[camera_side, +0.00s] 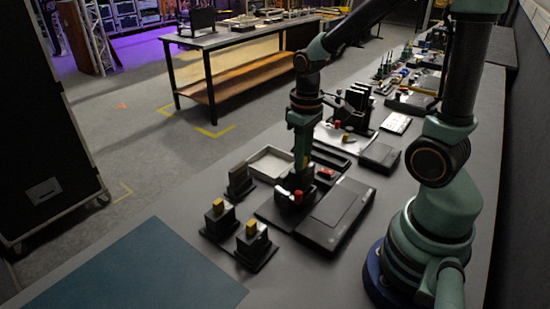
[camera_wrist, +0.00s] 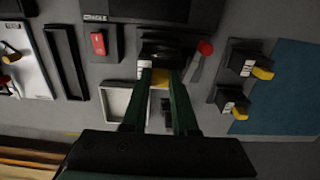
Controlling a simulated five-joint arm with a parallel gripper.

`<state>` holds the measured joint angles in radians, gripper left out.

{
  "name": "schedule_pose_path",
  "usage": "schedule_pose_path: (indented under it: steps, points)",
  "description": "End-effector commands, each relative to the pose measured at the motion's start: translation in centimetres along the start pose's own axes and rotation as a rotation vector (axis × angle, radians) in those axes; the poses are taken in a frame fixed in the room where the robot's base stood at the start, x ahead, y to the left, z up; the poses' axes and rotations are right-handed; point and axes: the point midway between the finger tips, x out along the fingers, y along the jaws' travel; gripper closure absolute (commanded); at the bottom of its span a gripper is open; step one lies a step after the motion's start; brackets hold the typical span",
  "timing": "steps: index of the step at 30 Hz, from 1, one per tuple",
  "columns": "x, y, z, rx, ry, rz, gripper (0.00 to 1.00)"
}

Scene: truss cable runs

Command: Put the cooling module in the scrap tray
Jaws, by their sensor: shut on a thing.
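My gripper (camera_wrist: 160,82) is shut on the yellow grip (camera_wrist: 160,77) of a dark module (camera_wrist: 160,48) with a white label, which I take as the cooling module. In the side view my gripper (camera_side: 297,184) is low over the dark base unit (camera_side: 272,214); the module is mostly hidden there, and I cannot tell whether it is seated or lifted. A red-tipped lever (camera_wrist: 204,49) is beside it. A pale open tray (camera_side: 270,162) stands behind and left of the gripper; it also shows in the wrist view (camera_wrist: 113,101). I cannot read which tray is the scrap tray.
Two dark modules with yellow grips (camera_side: 220,208) (camera_side: 252,229) stand on holders in front left. A narrow dark tray (camera_side: 330,156) and a flat black box (camera_side: 336,213) are close by. An upright grey-topped block (camera_side: 239,178) stands near the pale tray. The blue mat (camera_side: 135,272) is clear.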

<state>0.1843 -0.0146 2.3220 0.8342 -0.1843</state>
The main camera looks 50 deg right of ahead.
Motion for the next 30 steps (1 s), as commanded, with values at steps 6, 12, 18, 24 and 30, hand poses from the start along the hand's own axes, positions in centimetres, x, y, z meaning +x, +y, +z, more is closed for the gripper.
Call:
schedule_pose_path:
  steps: [6, 12, 18, 24, 30]
  points:
    - [-0.5, 0.0, -0.1, 0.0, 0.002, 0.0, 1.0]
    - [-1.9, 0.0, -0.1, 0.0, 0.004, 0.001, 1.0]
    - [-3.4, 0.0, -0.1, 0.0, 0.002, 0.0, 1.0]
    - [-4.2, 0.0, 0.0, 0.0, 0.002, 0.0, 1.0]
    - [-4.2, 0.0, 0.0, 0.0, 0.001, 0.0, 1.0]
